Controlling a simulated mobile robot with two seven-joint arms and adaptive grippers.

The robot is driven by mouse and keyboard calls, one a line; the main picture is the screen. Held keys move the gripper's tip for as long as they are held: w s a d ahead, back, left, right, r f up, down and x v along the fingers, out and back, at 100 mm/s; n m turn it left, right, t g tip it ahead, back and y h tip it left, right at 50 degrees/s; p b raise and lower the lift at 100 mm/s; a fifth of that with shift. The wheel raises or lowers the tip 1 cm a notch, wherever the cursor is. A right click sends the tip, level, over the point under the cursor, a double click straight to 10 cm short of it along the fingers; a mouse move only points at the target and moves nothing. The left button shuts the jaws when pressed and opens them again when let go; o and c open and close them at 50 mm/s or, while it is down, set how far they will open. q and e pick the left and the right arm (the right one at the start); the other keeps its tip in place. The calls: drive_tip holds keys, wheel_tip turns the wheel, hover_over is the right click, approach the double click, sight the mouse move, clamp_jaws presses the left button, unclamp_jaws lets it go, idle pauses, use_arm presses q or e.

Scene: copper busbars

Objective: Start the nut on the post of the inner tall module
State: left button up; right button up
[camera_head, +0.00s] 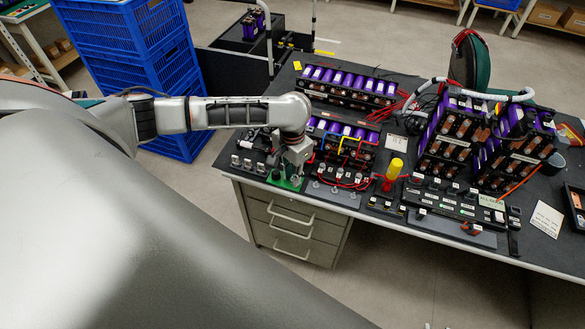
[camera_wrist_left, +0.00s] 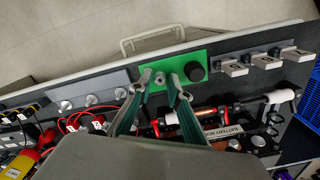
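My left gripper (camera_head: 289,176) is low over a green block (camera_head: 277,183) at the desk's front edge. In the left wrist view, its two green-padded fingers (camera_wrist_left: 161,84) stand apart over the green block (camera_wrist_left: 211,60). A small silver round piece, possibly the nut (camera_wrist_left: 160,78), sits on the block between the fingertips, with no clear contact. A black knob (camera_wrist_left: 195,71) stands beside it. Two tall modules with purple cells and copper parts stand at the right; the inner one appears to be the left one (camera_head: 445,135). Its post cannot be made out. My right gripper is not in view.
Low purple cell modules (camera_head: 346,85) fill the desk's back. A yellow cylinder (camera_head: 393,170) stands upright between the green block and the tall modules. Red cables (camera_head: 345,180) and a white hose (camera_head: 470,92) cross the desk. Blue crates (camera_head: 135,60) are stacked at the left.

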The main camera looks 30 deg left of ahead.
use_arm(q)
clamp_jaws()
drive_tip(key=shift+r, duration=2.55)
